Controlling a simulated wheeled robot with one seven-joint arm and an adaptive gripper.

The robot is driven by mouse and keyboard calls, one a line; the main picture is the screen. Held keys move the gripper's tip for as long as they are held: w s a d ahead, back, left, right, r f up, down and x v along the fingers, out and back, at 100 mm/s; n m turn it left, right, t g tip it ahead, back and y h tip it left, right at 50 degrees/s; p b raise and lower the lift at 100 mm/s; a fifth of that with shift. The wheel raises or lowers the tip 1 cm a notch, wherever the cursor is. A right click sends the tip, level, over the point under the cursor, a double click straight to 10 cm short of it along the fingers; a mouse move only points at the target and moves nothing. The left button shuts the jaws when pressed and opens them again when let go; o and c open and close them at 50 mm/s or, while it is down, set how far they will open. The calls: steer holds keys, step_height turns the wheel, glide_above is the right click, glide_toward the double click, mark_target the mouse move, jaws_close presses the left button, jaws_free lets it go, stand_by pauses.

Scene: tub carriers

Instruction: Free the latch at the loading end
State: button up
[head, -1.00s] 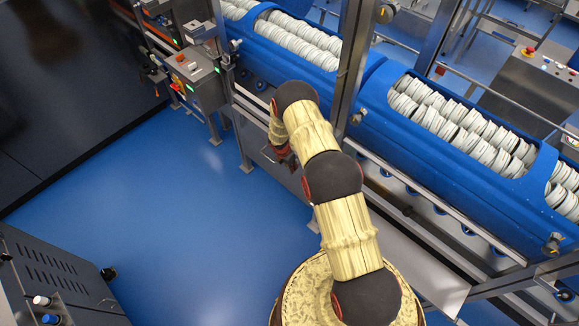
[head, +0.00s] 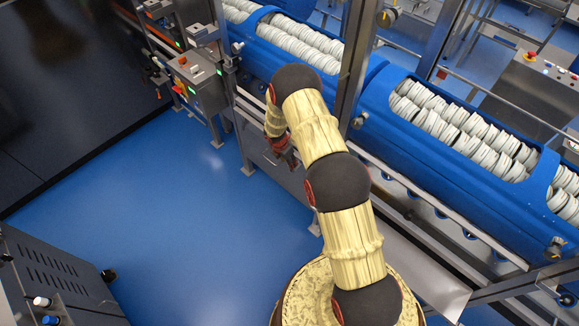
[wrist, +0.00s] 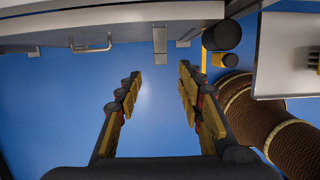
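Blue tub carriers (head: 378,92) filled with rows of pale round discs run along a metal frame in the head view. Dark round knobs sit on them, one near the middle post (head: 358,120) and one at the lower right (head: 556,246). I cannot tell which fitting is the latch. My gripper (head: 284,153) hangs beside the frame, left of the middle post, partly hidden by my arm. In the wrist view my gripper (wrist: 162,80) has its fingers wide apart, with only blue floor between them. It touches nothing that I can see.
A grey control box (head: 196,75) stands at the left of the line. A dark cabinet (head: 55,275) is at the lower left. The blue floor (head: 150,200) between is clear. The wrist view shows a grey metal panel with a handle (wrist: 92,45).

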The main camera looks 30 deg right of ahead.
steer(key=shift+v, duration=1.7)
